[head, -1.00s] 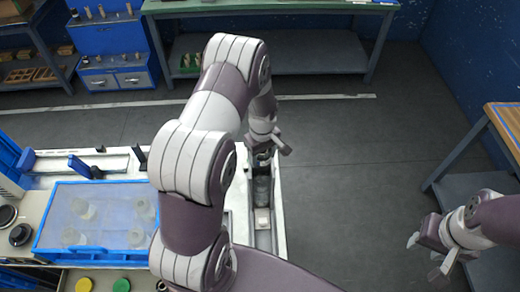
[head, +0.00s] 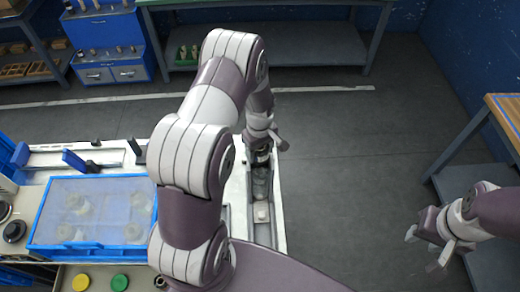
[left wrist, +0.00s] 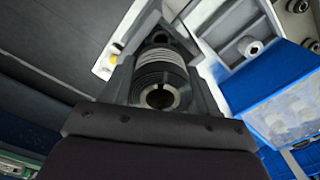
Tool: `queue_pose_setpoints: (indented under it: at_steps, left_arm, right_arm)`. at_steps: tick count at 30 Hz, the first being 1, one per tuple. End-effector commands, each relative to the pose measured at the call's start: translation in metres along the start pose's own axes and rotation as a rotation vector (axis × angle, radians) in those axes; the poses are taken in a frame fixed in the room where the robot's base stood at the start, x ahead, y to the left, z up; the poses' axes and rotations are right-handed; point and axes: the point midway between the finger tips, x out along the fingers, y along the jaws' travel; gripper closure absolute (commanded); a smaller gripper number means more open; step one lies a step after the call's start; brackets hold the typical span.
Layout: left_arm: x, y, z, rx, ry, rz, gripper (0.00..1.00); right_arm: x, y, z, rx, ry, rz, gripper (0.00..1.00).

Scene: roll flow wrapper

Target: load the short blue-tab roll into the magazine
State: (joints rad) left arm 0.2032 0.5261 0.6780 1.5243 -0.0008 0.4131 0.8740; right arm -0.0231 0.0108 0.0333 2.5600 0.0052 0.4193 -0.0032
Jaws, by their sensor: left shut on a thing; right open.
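My left gripper (head: 260,152) is at the far end of the narrow magazine channel (head: 276,220) on the machine's right edge. In the left wrist view, a dark grey hollow cylinder with a lighter ridged band, apparently the roll (left wrist: 160,72), sits between its fingers, and the gripper is shut on it. No blue tab shows on it. Whether it touches the channel floor cannot be told. A greyish cylinder (head: 260,184) and a small white block (head: 261,212) show in the channel. My right gripper (head: 428,244) is open and empty, away over the floor at the right.
A blue tray (head: 65,248) with a translucent cover and several pale rolls stands left of my left arm. Yellow (head: 81,282) and green (head: 120,282) discs lie in front. A blue cabinet (head: 110,65) and workbench (head: 270,67) stand behind. The floor right of the machine is clear.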

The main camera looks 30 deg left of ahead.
Motion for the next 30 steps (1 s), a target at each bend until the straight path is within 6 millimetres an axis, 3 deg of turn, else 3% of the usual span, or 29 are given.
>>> queue_pose_setpoints:
  at_steps: [26, 27, 29, 30]
  left_arm:
    - [0.019, 0.000, 0.000, 0.000, 0.000, 0.000, 0.76]
    - [0.018, 0.000, 0.000, 0.000, 0.000, 0.001, 0.31]
    - [0.018, 0.000, 0.000, 0.000, 0.000, 0.000, 0.12]
    - [0.018, 0.000, 0.000, 0.000, 0.000, 0.000, 0.11]
  right_arm:
    - [0.014, 0.000, 0.002, 0.000, 0.000, 0.000, 0.57]
    - [0.013, 0.000, 0.002, 0.000, 0.000, 0.000, 0.57]
    - [0.013, 0.000, 0.002, 0.000, 0.000, 0.000, 0.57]
    - [0.013, 0.000, 0.002, 0.000, 0.000, 0.000, 0.57]
